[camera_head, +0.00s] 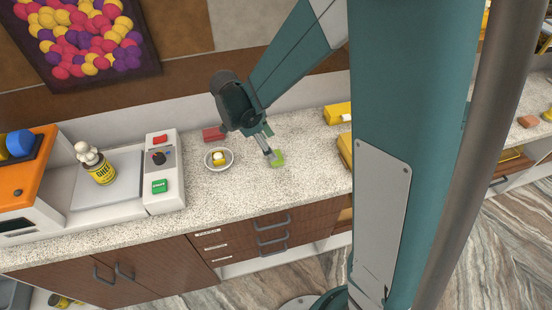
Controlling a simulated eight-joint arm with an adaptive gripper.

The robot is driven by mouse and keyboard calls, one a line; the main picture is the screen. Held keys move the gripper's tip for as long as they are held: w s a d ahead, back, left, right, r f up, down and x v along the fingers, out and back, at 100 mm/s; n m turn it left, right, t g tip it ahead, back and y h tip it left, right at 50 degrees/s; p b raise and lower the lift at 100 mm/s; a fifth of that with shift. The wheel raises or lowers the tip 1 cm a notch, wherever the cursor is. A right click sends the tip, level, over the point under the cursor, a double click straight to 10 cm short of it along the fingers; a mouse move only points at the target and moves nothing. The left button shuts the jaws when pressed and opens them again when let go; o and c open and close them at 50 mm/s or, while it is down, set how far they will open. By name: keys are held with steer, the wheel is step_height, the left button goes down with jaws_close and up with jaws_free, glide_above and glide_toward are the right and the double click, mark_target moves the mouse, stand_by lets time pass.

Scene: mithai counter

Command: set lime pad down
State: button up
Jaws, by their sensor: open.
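The lime pad (278,161) is a small yellow-green piece on the speckled counter, right of the white bowl. My gripper (269,152) is open just above and to the left of the pad, with its fingertips close to it. I cannot tell whether a fingertip touches the pad. Part of the gripper and the wrist hide the counter behind.
A white bowl (219,157) with a yellow item in it stands left of the gripper. Yellow boxes (338,113) are at right. A scale with a GHEE tin (100,172) stands at left. The counter front (240,187) is clear.

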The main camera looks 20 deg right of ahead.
steer(key=shift+x, duration=0.8)
steer(key=shift+x, duration=2.6)
steer(key=shift+s+d, duration=0.1)
steer(key=shift+r, duration=0.1)
steer(key=c, duration=0.9)
